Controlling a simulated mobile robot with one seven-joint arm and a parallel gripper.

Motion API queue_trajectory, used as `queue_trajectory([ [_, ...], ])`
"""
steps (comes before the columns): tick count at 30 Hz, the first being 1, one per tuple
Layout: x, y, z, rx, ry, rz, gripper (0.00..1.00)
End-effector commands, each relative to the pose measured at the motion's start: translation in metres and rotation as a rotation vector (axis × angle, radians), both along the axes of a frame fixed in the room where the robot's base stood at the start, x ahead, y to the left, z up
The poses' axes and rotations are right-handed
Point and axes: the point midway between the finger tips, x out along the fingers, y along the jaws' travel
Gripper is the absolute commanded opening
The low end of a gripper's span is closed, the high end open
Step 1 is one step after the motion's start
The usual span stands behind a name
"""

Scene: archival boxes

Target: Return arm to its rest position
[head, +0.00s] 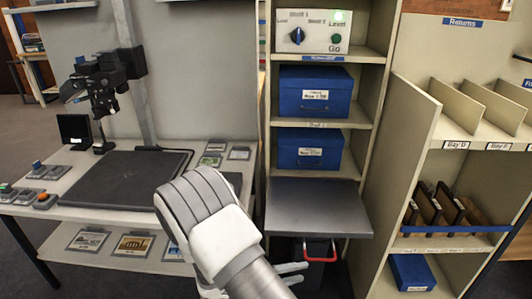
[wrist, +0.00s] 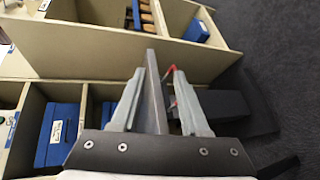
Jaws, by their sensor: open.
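My gripper (wrist: 160,74) is open, with its two pale fingers spread apart in the wrist view. A grey shelf (wrist: 152,88) shows edge-on in the gap between them; I cannot tell whether it touches either finger. In the head view my gripper (head: 292,274) is partly hidden behind my white and grey arm, low in the middle, below the grey pull-out shelf (head: 318,208). No object shows held in the fingers.
Blue boxes (head: 315,92) and (head: 309,149) stand in the middle cabinet under a control panel (head: 313,31). A black bin with a red handle (head: 319,252) is below the shelf. A worktable (head: 55,206) stands left, a bay rack (head: 410,130) right.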

Motion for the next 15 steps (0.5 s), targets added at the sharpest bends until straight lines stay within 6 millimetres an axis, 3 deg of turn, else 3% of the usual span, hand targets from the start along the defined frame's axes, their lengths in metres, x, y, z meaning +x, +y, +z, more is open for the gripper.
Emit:
queue_trajectory([
  [3, -0.005, -0.014, 0.034, 0.084, 0.025, -0.107, 0.45],
  [15, -0.044, -0.051, 0.123, 0.417, 0.102, -0.357, 0.45],
])
